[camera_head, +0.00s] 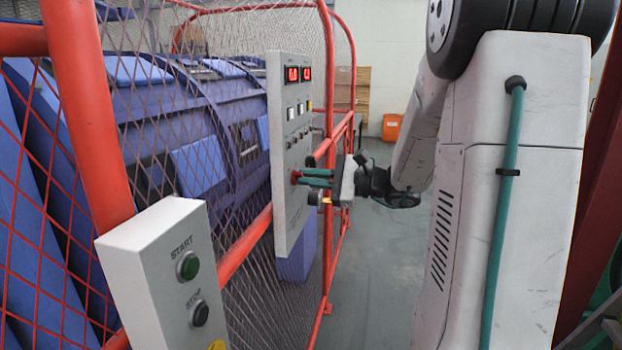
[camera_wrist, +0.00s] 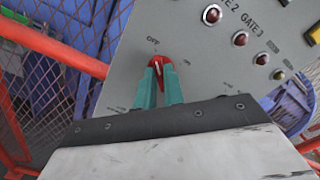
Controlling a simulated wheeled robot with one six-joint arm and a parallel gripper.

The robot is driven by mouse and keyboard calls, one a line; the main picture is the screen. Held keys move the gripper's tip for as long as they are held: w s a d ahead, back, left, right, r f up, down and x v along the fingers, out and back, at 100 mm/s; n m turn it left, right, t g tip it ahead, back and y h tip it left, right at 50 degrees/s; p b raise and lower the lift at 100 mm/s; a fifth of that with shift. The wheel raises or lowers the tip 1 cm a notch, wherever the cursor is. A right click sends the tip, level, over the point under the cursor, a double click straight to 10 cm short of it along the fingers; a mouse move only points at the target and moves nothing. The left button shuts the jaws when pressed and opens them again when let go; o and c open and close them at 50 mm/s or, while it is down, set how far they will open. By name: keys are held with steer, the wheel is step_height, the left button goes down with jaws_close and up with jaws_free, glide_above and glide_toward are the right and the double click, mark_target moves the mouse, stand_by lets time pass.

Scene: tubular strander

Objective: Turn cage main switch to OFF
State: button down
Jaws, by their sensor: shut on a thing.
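The cage main switch is a red rotary knob (camera_wrist: 160,61) on the grey face of the control panel (camera_wrist: 118,72). An "OFF" label shows just above it, tilted in the wrist view. My gripper (camera_wrist: 160,82) is shut on the knob, with its green fingers on either side of it. The fingers hide part of the knob, and I cannot tell exactly which mark it points to. In the head view my gripper (camera_head: 302,178) reaches from the right to the panel (camera_head: 288,150), and the red knob (camera_head: 295,177) shows at its fingertips.
Red digital displays (camera_head: 299,74) and several buttons sit higher on the panel. Round indicators (camera_wrist: 240,39) labelled with gates lie beside the switch. A white START/STOP box (camera_head: 165,268) stands in front left. Red mesh fencing (camera_head: 85,110) encloses blue machinery. Grey floor (camera_head: 370,290) is open behind.

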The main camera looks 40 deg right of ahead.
stand_by(0.3)
steer(key=c, duration=1.5)
jaws_free()
steer(key=v, duration=0.7)
steer(key=shift+s+d, duration=0.2)
steer(key=shift+s, duration=0.15)
